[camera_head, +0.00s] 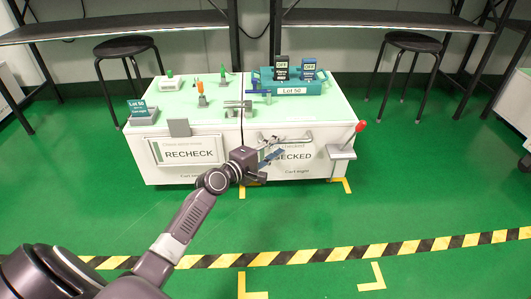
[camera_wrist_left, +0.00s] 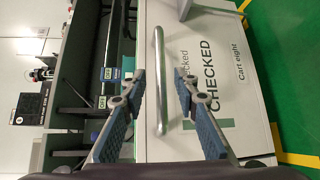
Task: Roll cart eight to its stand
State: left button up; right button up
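Cart eight (camera_head: 310,165) is the white right-hand cart with a pale green top and a CHECKED sign; "Cart eight" reads clearly in the left wrist view (camera_wrist_left: 245,100). Its metal bar handle (camera_wrist_left: 158,110) runs between the fingers of my left gripper (camera_wrist_left: 159,76). The fingers are open, with a gap on both sides of the bar. In the head view my left gripper (camera_head: 268,154) is at the cart's front, partly covering the sign. My right gripper is not in view. Yellow corner marks (camera_head: 372,278) lie on the near floor; no stand is labelled.
The RECHECK cart (camera_head: 180,153) stands close against cart eight's left side. A black-yellow floor stripe (camera_head: 320,255) crosses in front. Stools (camera_head: 412,42) stand behind.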

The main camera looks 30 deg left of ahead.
pick_arm(q)
jog(key=v, duration=0.6)
jog(key=shift+s, duration=0.15)
